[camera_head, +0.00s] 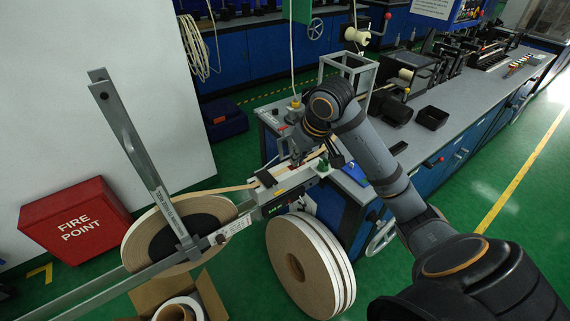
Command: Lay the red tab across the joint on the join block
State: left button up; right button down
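My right arm comes in from the lower right and reaches over the bench corner. Its gripper (292,158) is small and dark, pointing down just above the join block (286,181). I cannot tell whether its fingers are open or shut. A small red patch shows right at the fingertips; it may be the red tab, but it is too small to tell whether it is held or lying on the block. A tan tape (222,191) runs from the mounted reel (141,242) to the block. The joint itself is hidden or too small to see. My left gripper is out of view.
A stack of large tape rolls (289,264) stands below the block. A cardboard box (209,297) holds a roll at the bottom. The grey bench (445,95) carries black trays (432,117) and machines. A red fire point box (75,219) is at the left.

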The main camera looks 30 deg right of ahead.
jog(key=w+d+f, duration=0.2)
jog(key=w+f, duration=0.1)
jog(key=w+d+f+p, duration=0.1)
jog(key=w+d+f, duration=0.1)
jog(key=w+f, duration=0.1)
jog(key=w+d+f+p, duration=0.1)
jog(key=w+d+f, duration=0.1)
jog(key=w, duration=0.3)
jog(key=shift+d+f, duration=0.15)
jog(key=shift+f, duration=0.3)
jog(key=f+p, duration=0.1)
jog(key=f, duration=0.2)
jog(key=shift+w+d+f, duration=0.1)
jog(key=shift+w+f, duration=0.1)
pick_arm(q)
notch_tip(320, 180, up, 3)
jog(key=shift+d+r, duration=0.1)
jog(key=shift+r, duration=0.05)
pick_arm(e)
jog(key=shift+f, duration=0.2)
jog(key=c, duration=1.5)
grip_release()
jog(key=shift+f, duration=0.1)
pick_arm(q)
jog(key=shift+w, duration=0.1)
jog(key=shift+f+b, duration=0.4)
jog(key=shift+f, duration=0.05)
pick_arm(e)
jog(key=v, duration=1.2)
